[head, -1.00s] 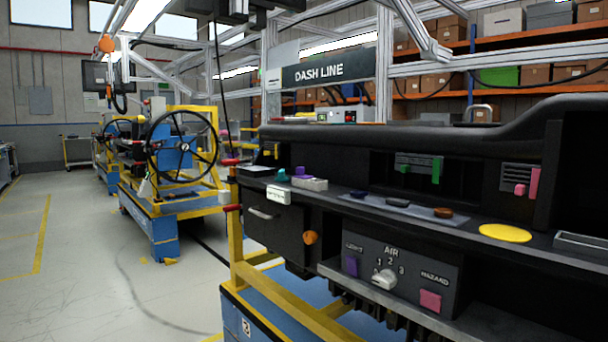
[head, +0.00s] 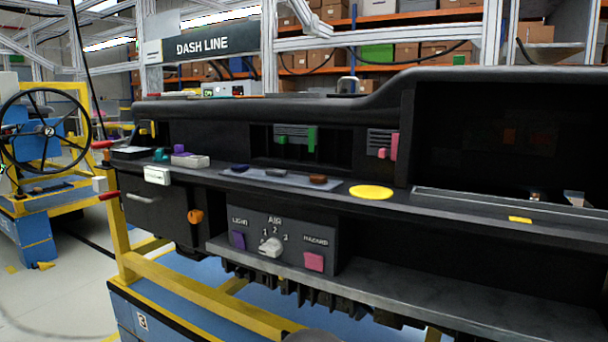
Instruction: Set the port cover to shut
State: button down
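No part in the head view is labelled as the port cover, and I cannot tell for sure which it is. A small orange rounded piece (head: 195,216) is on the dashboard's lower front, between the glovebox (head: 155,215) and the control panel (head: 328,238). A flat yellow disc (head: 371,192) lies on the dashboard ledge. Whether either is a cover, open or shut, is too small to tell. My gripper is not in view.
The panel has a purple light button (head: 239,240), a white air knob (head: 270,247) and a pink hazard button (head: 314,262). Green and pink vent tabs are above. A yellow frame (head: 200,295) stands below the dashboard. Open floor shows at the left.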

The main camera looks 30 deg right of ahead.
aim_at(179, 149)
jog(key=z, duration=2.15)
jog(key=k, duration=0.95)
jog(key=u, duration=0.95)
jog(key=i, duration=0.5)
jog(key=z, duration=0.05)
